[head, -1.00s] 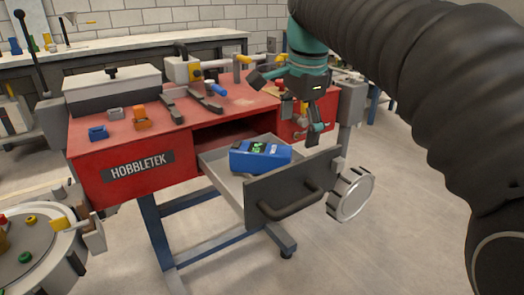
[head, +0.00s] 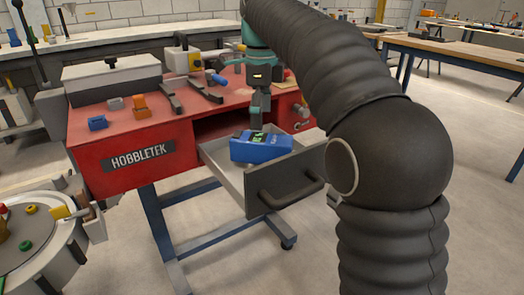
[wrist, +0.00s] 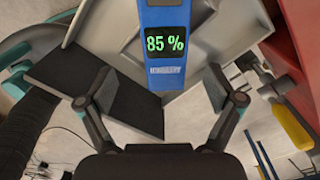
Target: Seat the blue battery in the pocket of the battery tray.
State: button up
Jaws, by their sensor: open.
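The blue battery (head: 262,148) lies in the pulled-out grey drawer (head: 222,173) of the red bench. Its green display reads 85 % in the wrist view (wrist: 165,70). My gripper (head: 261,122) points down just above and behind the battery in the head view. In the wrist view my gripper (wrist: 150,85) is open, with dark fingers apart on both sides of the battery's near end. I cannot make out the pocket of a battery tray in either view.
The drawer front (head: 285,182) and its handle stand in front of the battery. The red bench top (head: 170,125) carries a blue block (head: 97,123), an orange piece (head: 140,106) and dark rails (head: 190,93). A round table (head: 40,240) is at the lower left.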

aim_at(262, 137)
jog(key=f, duration=0.2)
jog(key=f+b, duration=0.1)
jog(key=f, duration=0.5)
jog(key=shift+w, duration=0.35)
grip_shut()
